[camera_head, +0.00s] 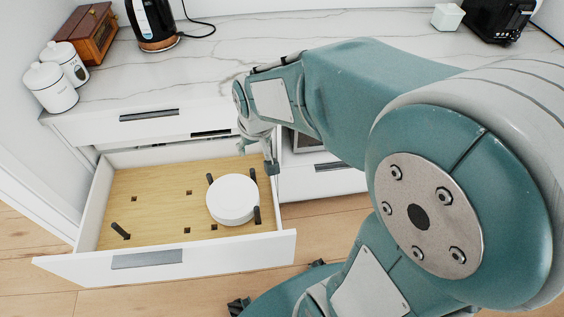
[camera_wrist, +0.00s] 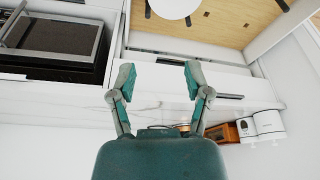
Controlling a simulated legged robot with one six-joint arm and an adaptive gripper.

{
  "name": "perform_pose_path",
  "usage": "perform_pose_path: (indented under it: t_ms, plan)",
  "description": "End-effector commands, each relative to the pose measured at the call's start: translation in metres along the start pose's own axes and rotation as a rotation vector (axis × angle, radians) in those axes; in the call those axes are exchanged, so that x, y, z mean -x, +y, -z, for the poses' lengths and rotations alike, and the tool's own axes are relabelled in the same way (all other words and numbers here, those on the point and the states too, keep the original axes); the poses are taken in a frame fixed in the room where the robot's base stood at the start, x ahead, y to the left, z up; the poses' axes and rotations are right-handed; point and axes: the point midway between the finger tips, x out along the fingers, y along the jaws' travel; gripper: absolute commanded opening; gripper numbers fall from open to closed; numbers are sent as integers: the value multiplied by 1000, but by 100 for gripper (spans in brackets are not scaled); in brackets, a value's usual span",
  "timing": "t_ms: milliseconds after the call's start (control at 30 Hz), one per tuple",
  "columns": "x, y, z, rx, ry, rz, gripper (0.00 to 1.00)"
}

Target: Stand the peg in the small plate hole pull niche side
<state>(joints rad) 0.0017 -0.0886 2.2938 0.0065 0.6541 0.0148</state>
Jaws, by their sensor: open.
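The open white drawer (camera_head: 190,268) has a wooden pegboard bottom (camera_head: 150,190) with several small square holes. A white round plate or plate stack (camera_head: 231,197) sits at its right, with dark pegs around it: one at its upper left (camera_head: 210,179), one at its upper right (camera_head: 253,174), one at its lower right (camera_head: 257,215). Another dark peg (camera_head: 120,230) is at the front left, slanted in the picture; I cannot tell whether it lies or stands. My gripper (camera_head: 257,160) is open and empty near the drawer's back right corner. In the wrist view its fingers (camera_wrist: 158,80) are apart, with nothing between them.
The marble counter (camera_head: 200,65) above the drawer holds white canisters (camera_head: 50,87), a wooden box (camera_head: 88,33), a kettle (camera_head: 153,22) and a black appliance (camera_head: 495,18). A dark glass-fronted appliance (camera_wrist: 55,38) shows in the wrist view. The drawer's left half is mostly clear.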

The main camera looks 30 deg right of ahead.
Motion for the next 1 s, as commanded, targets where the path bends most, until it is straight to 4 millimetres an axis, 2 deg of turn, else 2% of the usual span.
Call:
perform_pose_path:
  t_ms: [33,200,433,633,1000]
  plan:
    - [19,0,-7,2,27,0,63]
    - [67,0,-35,9,90,0,63]
    - [115,1,-80,18,172,-1,63]
    - [131,2,-105,22,206,-1,63]
    - [132,2,-108,22,209,-1,63]
